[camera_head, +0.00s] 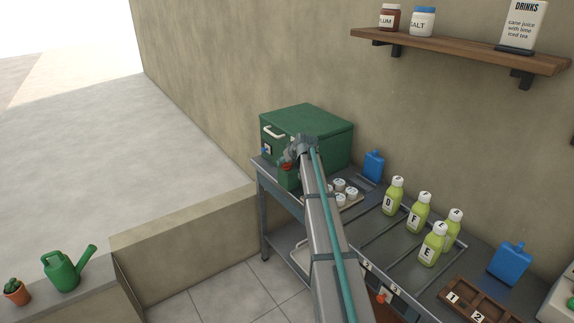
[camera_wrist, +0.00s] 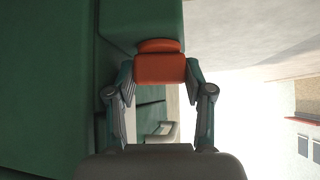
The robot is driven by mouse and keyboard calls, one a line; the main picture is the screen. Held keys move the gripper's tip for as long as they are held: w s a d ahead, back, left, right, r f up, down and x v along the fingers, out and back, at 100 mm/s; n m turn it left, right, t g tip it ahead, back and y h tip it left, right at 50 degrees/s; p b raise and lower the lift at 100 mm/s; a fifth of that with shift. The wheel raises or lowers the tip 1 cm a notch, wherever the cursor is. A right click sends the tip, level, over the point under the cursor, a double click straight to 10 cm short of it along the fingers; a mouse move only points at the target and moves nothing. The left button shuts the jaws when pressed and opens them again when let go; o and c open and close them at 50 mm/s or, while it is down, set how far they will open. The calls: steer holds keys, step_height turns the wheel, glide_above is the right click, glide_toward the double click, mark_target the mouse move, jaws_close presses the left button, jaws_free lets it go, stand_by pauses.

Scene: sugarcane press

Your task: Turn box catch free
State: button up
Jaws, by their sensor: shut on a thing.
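The green box (camera_head: 318,122) stands on the far end of the metal bench against the wall, and its lid looks closed. Its orange-red catch (camera_wrist: 160,68) sits between my fingers in the wrist view, against a green surface. In the head view only a bit of the red catch (camera_head: 287,166) shows beside my wrist. My gripper (camera_wrist: 158,82) is shut on the catch, with one finger on each side. In the head view my gripper (camera_head: 290,160) is at the box's front and is partly hidden by my arm.
A pale handle (camera_head: 273,131) is on the box's front. White-lidded cups (camera_head: 346,190), a blue flask (camera_head: 373,166) and several lettered green bottles (camera_head: 393,196) stand on the bench to the right. A wooden shelf (camera_head: 460,50) is above. Open floor lies left.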

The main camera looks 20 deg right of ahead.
steer(key=shift+w+r+n, duration=0.2)
steer(key=shift+w+n, duration=0.05)
steer(key=shift+n, duration=0.05)
steer(key=o, duration=1.2)
steer(key=shift+f, duration=0.1)
steer(key=shift+c, duration=0.2)
steer(key=shift+s+d, duration=0.1)
steer(key=shift+d, duration=0.05)
